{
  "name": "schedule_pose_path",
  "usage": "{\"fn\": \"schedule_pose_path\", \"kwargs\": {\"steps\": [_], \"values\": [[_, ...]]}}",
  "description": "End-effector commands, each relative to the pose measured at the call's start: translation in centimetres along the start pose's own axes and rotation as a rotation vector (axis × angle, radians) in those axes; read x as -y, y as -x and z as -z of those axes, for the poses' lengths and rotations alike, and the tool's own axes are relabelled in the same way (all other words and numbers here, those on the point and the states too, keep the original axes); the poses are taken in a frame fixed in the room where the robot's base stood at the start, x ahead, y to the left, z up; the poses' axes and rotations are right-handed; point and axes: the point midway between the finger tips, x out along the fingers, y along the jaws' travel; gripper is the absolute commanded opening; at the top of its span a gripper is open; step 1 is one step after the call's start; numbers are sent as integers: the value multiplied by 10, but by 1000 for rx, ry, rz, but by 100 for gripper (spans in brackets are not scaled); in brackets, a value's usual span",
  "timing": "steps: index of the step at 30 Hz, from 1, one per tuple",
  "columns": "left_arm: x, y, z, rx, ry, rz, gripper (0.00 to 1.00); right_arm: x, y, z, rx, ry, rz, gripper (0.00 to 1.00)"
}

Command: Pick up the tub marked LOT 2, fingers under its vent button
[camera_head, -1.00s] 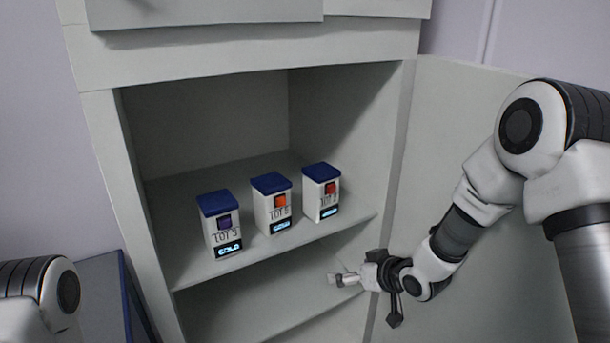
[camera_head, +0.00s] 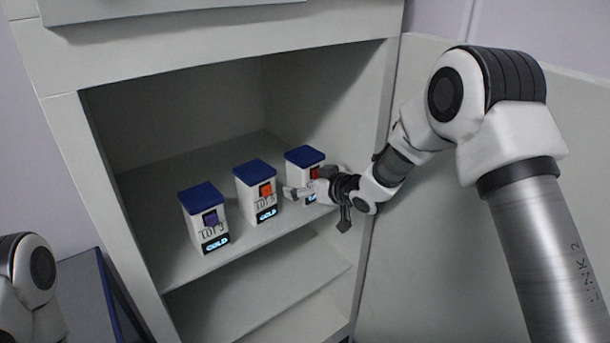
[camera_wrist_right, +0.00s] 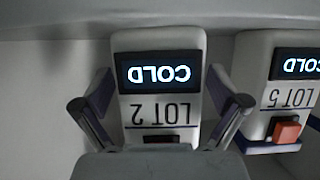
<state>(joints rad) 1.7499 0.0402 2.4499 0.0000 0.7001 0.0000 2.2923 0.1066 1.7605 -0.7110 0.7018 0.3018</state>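The LOT 2 tub (camera_head: 304,155), white with a blue lid, stands upright on the shelf, rightmost of three. My right gripper (camera_head: 307,184) is in front of it and hides much of its front. In the right wrist view the LOT 2 tub (camera_wrist_right: 160,100) appears upside down, with its lit COLD panel and lettering. The right gripper (camera_wrist_right: 160,95) is open there, one finger at each side of the tub. Its red vent button (camera_wrist_right: 161,139) is mostly hidden by the gripper body. Contact cannot be told. My left gripper is out of view.
The tub (camera_head: 258,185) with the orange button, LOT 5 in the wrist view, stands close beside it. The LOT 3 tub (camera_head: 203,217) with a purple button stands farther left. The cabinet door (camera_head: 400,240) is open on the right. A lower shelf (camera_head: 260,295) is empty.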

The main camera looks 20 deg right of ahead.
Motion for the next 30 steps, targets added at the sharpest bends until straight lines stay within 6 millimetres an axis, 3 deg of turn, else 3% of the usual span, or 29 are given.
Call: {"fn": "schedule_pose_path", "kwargs": {"steps": [1,3,6,17,23,27,30], "values": [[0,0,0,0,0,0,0,0,0,0,0,0,0,77],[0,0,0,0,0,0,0,0,0,0,0,0,0,52],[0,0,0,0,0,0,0,0,0,0,1,0,0,23],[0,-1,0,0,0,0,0,0,1,1,2,1,0,23],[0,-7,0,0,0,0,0,0,7,16,-1,1,0,23],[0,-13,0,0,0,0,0,1,15,32,-1,1,0,23],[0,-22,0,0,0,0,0,11,33,23,1,-2,1,23]]}}
